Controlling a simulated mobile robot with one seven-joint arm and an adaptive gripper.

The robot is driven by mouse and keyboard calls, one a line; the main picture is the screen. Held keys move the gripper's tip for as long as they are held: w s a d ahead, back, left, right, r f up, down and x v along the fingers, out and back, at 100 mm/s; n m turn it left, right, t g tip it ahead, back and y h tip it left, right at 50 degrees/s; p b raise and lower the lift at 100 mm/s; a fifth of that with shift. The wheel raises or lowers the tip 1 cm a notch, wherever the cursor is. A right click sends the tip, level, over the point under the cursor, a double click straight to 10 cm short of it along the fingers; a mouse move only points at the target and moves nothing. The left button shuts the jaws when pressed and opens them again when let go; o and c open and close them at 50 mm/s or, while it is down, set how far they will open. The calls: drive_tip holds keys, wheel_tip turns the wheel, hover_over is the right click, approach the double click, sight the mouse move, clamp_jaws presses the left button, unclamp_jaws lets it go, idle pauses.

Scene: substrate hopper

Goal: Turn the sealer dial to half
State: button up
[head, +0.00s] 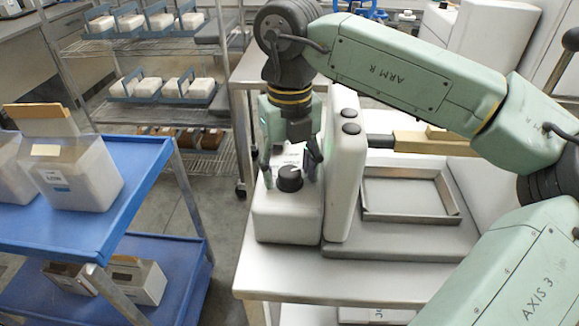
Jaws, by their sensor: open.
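The sealer dial (290,179) is a black round knob on top of a white box-shaped housing (287,222), the front left part of the sealer (345,165). My gripper (291,172) points down over the housing. Its dark fingers are open, one on each side of the dial. I cannot tell whether a finger touches the dial. The dial's pointer and scale marks are too small to read.
The sealer stands on a steel table (300,277), with a shallow metal tray (408,195) and a wooden-handled bar (430,143) to its right. A blue cart (95,235) with white containers stands at left. A wire rack (150,105) is behind.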

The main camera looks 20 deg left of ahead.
drive_tip(key=shift+c, duration=0.5)
drive_tip(key=c, duration=1.1)
drive_tip(key=shift+o, duration=0.2)
drive_tip(key=shift+n, duration=0.3)
drive_tip(key=shift+f+n+b, duration=0.1)
drive_tip(key=shift+n+b, duration=0.55)
drive_tip(key=shift+n, duration=0.25)
drive_tip(key=n+b, duration=0.1)
drive_tip(key=n, duration=0.2)
drive_tip(key=shift+n, duration=0.3)
drive_tip(key=n+b, duration=0.1)
drive_tip(key=n, duration=0.4)
drive_tip(key=shift+n, duration=0.3)
